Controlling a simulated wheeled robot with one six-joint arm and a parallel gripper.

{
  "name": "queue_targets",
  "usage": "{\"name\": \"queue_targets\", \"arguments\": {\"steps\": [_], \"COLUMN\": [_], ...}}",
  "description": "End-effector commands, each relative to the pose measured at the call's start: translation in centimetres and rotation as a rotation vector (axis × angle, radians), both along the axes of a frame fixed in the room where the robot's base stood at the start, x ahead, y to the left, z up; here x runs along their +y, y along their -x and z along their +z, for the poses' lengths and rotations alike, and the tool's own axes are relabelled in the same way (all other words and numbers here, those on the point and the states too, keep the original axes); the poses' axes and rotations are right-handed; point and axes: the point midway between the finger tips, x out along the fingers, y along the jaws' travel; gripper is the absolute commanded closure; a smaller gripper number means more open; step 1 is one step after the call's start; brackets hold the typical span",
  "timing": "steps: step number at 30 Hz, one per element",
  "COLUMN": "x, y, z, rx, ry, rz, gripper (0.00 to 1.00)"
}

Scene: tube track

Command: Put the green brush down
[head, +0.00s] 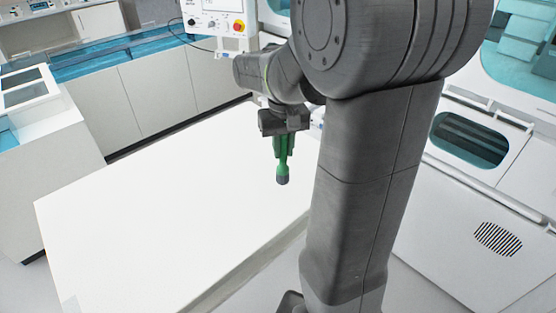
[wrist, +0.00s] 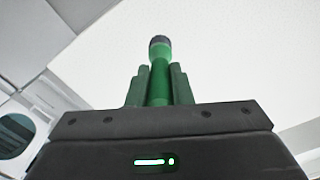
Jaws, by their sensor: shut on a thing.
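The green brush (head: 283,168) is in my gripper (head: 284,148), with its dark grey tip pointing down over the right part of the white table (head: 150,215). I cannot tell from these views how far the tip is from the table top. In the wrist view, the green brush (wrist: 160,80) stands between the two fingers of my gripper (wrist: 160,85), which are shut on it. Its dark end points away from the gripper. The brush's other end is hidden by the gripper body.
The white table top is bare and clear to the left of the brush. White cabinets (head: 160,95) stand behind it, and a white machine (head: 45,150) stands at the left. A panel with a red button (head: 238,26) hangs at the back. White units (head: 470,205) are at the right.

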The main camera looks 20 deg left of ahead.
Motion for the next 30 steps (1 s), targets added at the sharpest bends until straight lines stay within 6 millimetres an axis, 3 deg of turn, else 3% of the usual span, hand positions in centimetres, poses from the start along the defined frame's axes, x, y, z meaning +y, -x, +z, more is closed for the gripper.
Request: {"name": "queue_targets", "arguments": {"steps": [11, 22, 23, 26, 30], "x": [0.0, 0.0, 0.0, 0.0, 0.0], "y": [0.0, 0.0, 0.0, 0.0, 0.0], "z": [-4.3, -4.8, -4.8, -4.7, -4.7], "rx": [0.001, -0.001, -0.001, -0.001, -0.001], "ry": [0.001, -0.001, -0.001, -0.001, -0.001], "rz": [0.000, 0.000, 0.000, 0.000, 0.000], "gripper": [1.00, 1.00, 0.79, 0.59, 0.59]}}
